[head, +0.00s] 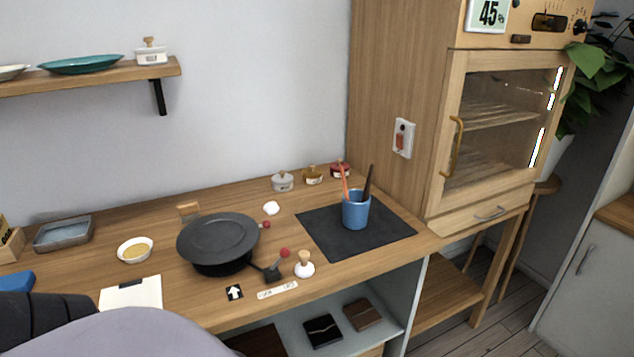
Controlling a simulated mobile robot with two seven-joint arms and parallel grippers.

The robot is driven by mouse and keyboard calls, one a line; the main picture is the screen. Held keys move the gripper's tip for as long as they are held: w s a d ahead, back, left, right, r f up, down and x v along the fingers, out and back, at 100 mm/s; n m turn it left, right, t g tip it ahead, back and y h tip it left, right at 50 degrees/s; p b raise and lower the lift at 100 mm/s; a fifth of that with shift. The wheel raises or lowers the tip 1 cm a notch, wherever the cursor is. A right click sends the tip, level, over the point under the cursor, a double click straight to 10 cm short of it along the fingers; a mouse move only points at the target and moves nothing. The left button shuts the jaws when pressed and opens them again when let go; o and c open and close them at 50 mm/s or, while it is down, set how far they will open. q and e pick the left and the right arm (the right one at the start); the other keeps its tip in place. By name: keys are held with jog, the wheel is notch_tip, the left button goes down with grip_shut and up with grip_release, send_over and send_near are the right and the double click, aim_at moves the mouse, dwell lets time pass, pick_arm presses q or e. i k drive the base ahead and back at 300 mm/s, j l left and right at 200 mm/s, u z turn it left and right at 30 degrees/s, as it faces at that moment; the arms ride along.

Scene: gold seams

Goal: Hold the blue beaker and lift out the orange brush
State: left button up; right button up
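The blue beaker (356,211) stands upright on a dark mat (314,232) at the right end of the wooden worktop. The orange brush (344,181) stands in the beaker, leaning to the left with its upper part above the rim. A dark stick-like tool (368,181) stands beside it, leaning right. Their lower ends are hidden inside the beaker. Neither gripper can be made out. A grey-purple rounded shape and a dark ridged part at the lower left look like parts of my own body.
A black lidded pan (218,239) sits left of the mat, with a red-knobbed lever (274,271) and a white wooden-handled stamp-like object (304,265) in front. Small jars (282,182) line the back. A tall wooden cabinet (400,60) rises behind the beaker. The mat around the beaker is clear.

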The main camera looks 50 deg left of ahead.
aim_at(345, 188)
jog(key=i+j+u, duration=0.15)
jog(key=u, duration=0.3)
jog(key=i+u, duration=0.3)
jog(key=u, duration=0.15)
jog(key=i+u, duration=0.2)
jog(key=u, duration=0.3)
jog(key=l+u, duration=0.1)
jog(key=k+l, duration=0.05)
jog(key=l, duration=0.05)
